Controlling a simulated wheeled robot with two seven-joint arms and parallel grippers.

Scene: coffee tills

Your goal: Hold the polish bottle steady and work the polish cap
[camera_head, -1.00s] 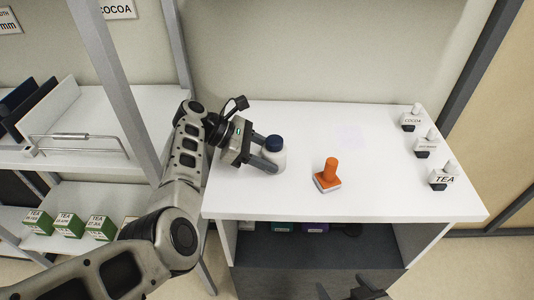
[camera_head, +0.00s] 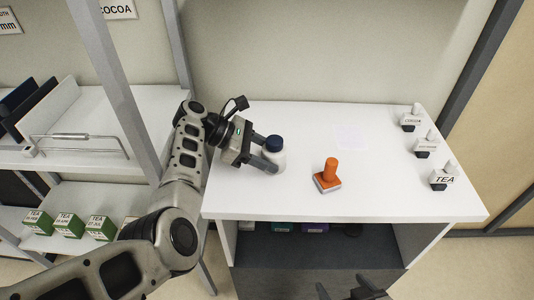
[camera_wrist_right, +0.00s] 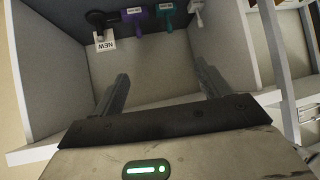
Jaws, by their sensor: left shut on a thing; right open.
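The polish bottle (camera_head: 277,161) is white and stands upright at the left part of the white table top. Its dark blue polish cap (camera_head: 274,143) sits on top. My left gripper (camera_head: 268,154) is shut on the bottle from the left, with the fingers at its body below the cap. My right gripper (camera_head: 352,291) is open and empty at the bottom of the head view, in front of and below the table top. In the right wrist view its two fingers (camera_wrist_right: 164,92) are spread apart, facing the shelf under the table.
An orange stamp (camera_head: 329,174) stands right of the bottle. Several small labelled holders, one reading TEA (camera_head: 443,179), line the right edge. The wrist view shows a NEW tag (camera_wrist_right: 104,42) and purple (camera_wrist_right: 137,20) and teal (camera_wrist_right: 166,17) items inside the shelf.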

